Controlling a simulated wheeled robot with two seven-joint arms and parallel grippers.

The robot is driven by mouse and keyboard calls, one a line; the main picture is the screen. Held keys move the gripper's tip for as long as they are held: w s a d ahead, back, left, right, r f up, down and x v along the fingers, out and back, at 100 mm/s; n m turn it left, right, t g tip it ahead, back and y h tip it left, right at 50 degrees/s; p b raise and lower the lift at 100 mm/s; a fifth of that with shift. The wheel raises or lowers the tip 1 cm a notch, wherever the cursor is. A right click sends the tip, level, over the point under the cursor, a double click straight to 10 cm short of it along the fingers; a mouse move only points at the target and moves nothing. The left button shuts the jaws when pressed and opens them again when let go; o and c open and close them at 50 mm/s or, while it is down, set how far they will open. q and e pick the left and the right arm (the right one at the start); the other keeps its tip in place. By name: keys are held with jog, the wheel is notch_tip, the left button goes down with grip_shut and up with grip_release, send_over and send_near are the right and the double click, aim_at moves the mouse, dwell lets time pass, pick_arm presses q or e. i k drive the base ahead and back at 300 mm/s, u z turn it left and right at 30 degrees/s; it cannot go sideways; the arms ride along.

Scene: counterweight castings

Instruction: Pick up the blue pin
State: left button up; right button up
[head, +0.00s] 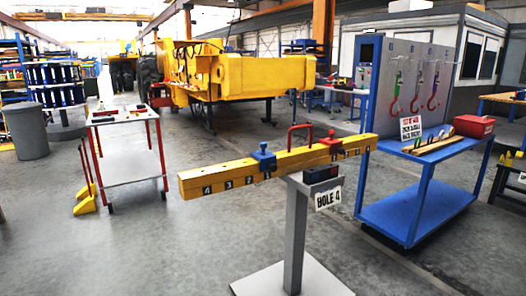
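I cannot clearly single out a blue pin. A small wooden rack (434,145) with several small coloured pieces lies on the blue cart (400,213) at the right; the pieces are too small to tell apart. A blue block with a knob (263,159) sits on the yellow numbered beam (222,178), left of the red handle (300,133). A red block (332,144) sits on the beam further right. Neither of my grippers is in view.
The beam rests on a grey post (296,235) with a "HOLE 4" sign (328,198). Hooks hang on the cart's grey panel (440,65); a red box (474,126) sits on the cart. A red-legged table (130,160) stands left. Open floor lies front left.

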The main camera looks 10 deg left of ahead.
aim_at(263, 145)
jog(key=u, duration=0.3)
jog(key=i, duration=1.55)
jog(key=z, duration=0.25)
